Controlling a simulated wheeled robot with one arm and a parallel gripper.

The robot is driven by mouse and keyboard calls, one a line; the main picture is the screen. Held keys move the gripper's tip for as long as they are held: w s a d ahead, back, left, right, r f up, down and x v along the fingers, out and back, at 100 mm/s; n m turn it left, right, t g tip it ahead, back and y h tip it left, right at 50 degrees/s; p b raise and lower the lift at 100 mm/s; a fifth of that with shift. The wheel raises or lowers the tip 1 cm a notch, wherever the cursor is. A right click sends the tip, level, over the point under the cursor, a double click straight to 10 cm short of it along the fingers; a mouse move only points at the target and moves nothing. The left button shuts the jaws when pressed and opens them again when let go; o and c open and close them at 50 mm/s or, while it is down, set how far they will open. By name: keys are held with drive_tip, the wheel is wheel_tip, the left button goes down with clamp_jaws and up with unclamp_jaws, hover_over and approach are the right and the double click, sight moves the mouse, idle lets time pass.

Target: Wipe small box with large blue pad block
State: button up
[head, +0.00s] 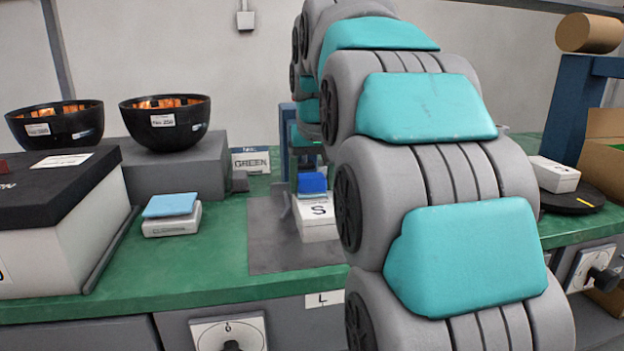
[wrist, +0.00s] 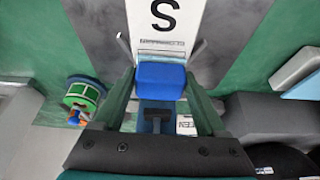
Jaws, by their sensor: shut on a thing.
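The small white box (head: 319,222), marked with a large S, rests on a dark grey mat on the green bench. It also shows at the top of the wrist view (wrist: 165,22). The large blue pad block (head: 312,183) is at the box's far end, and in the wrist view (wrist: 161,80) it overlaps the box's end. My gripper (wrist: 162,70) is shut on the blue pad block, one finger on each side. Whether the pad touches the box's top is hard to tell. In the head view my arm hides part of the gripper.
A light blue pad (head: 171,204) lies on a white block (head: 172,222) to the left. Two black bowls (head: 166,122) stand on a grey block and a black-topped case (head: 60,220) is at far left. A white box (head: 553,174) sits on a black disc at right.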

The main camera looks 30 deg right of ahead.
drive_tip(key=shift+w+d, duration=0.25)
drive_tip(key=shift+w, duration=0.5)
drive_tip(key=s, duration=0.1)
drive_tip(key=s+a, duration=0.1)
drive_tip(key=s, duration=0.1)
drive_tip(key=shift+s+f, duration=0.1)
drive_tip(key=shift+s+a, duration=0.1)
drive_tip(key=shift+s, duration=0.25)
wheel_tip(320, 180, up, 6)
drive_tip(key=shift+f+p, duration=0.15)
drive_tip(key=shift+p, duration=0.95)
drive_tip(key=shift+r, duration=1.2)
